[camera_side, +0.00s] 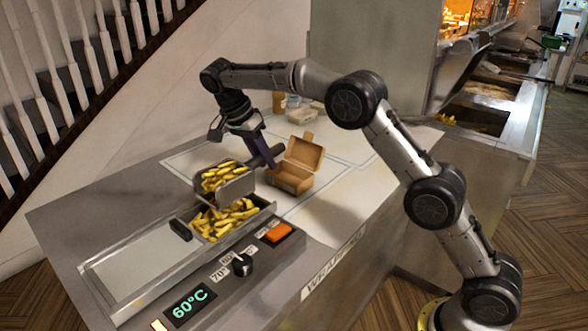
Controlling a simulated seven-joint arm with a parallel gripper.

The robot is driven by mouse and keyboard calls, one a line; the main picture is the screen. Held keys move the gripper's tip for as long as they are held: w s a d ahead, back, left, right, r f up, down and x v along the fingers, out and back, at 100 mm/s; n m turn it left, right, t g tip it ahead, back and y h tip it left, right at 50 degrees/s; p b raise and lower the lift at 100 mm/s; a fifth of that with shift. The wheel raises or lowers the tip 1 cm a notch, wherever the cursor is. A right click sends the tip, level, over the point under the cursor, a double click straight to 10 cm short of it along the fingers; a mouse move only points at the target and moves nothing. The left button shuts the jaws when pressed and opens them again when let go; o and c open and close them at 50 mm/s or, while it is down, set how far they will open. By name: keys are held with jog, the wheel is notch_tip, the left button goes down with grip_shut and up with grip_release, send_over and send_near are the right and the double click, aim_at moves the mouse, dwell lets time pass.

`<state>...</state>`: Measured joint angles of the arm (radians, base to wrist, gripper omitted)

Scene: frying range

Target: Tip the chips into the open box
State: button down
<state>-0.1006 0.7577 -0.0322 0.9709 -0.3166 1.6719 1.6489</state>
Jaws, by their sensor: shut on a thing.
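My gripper (263,151) points down left of the centre of the view and is shut on the dark handle of a metal scoop (239,187). The scoop holds a heap of yellow chips (221,175). It is just behind and above the chip tray, and I cannot tell whether it touches the tray rim. More chips (230,219) lie in the tray below. The open box (292,178) is brown card with its lid up. It stands on the counter to the right of the scoop, close beside my gripper. Its inside is partly visible and looks empty.
A steel tray (150,262) runs along the front left, with a black block (181,230) at its edge. An orange switch (277,233), a knob (242,265) and a 60°C display (190,304) are in front. Small containers (300,112) stand behind the box. Counter right of the box is clear.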

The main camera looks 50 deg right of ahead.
dwell(0.4)
jog(key=n, duration=0.2)
jog(key=n+t, duration=0.1)
jog(key=shift+w+a+h, duration=0.25)
jog(key=shift+w+h, duration=0.05)
jog(key=shift+w, duration=0.1)
jog(key=shift+w+d+n+t+y, duration=1.65)
jog(key=shift+w+n+t+y, duration=1.05)
jog(key=shift+w+n, duration=6.7)
jog(key=s+d+r+t+y, duration=0.2)
jog(key=s+d+r+t, duration=0.1)
jog(key=s+r+t, duration=0.5)
jog(key=shift+s+d+n+y, duration=0.35)
jog(key=shift+n+y, duration=0.05)
